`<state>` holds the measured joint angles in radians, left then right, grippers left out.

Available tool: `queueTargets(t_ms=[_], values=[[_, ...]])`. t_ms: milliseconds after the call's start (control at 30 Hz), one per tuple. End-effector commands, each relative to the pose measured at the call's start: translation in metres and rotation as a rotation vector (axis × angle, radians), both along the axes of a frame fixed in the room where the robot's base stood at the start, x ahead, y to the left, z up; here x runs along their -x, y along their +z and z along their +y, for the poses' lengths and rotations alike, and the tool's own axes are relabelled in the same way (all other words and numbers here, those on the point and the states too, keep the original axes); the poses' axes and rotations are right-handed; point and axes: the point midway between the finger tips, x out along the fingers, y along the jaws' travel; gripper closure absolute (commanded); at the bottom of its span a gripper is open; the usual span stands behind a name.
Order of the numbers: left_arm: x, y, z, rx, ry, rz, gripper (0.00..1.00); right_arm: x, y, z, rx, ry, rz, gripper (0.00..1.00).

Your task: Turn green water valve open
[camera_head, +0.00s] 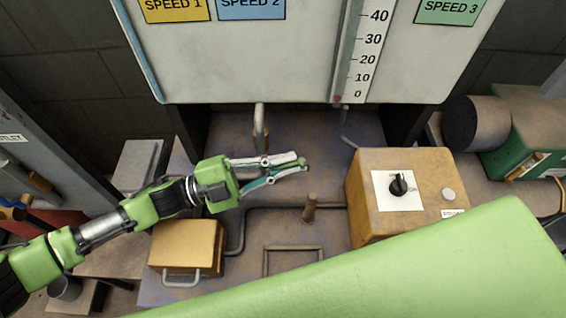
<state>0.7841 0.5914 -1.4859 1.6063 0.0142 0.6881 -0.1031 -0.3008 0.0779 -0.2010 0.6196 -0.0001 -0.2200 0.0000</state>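My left gripper (303,160) reaches in from the left over the bench, below the white panel. Its two fingers run to the right and their tips lie close together. From this angle I cannot tell whether they are closed or hold anything. Teal-green parts show along the lower finger, and I cannot tell whether all of this belongs to the gripper. I cannot make out a green water valve clearly. A metal pipe (260,125) comes down from the panel just behind the gripper. My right gripper is not in view.
A yellow box with a black knob (398,186) stands right of my gripper. A smaller yellow box (186,246) lies below my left wrist. A short brown post (309,207) stands on the bench. A green machine (525,130) is at the right. A large light-green shape covers the lower right.

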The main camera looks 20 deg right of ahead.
Motion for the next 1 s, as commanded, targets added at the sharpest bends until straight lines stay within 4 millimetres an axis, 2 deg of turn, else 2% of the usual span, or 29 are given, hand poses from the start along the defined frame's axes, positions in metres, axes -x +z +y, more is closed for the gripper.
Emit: queueTargets(t_ms=[33,67,433,800,1000], values=[[0.004,0.004,-0.003,0.009,-0.01,-0.001,0.8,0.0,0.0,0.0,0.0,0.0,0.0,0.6],[0.004,0.004,-0.003,0.009,-0.01,-0.001,0.75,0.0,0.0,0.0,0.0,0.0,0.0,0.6],[0.0,0.001,0.002,0.002,-0.002,0.0,0.75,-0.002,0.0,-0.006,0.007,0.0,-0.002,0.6],[-0.001,-0.008,0.057,0.002,-0.004,0.0,0.75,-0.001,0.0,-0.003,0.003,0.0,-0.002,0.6],[-0.001,-0.009,0.07,0.003,-0.006,-0.001,0.75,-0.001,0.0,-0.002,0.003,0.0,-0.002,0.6]])
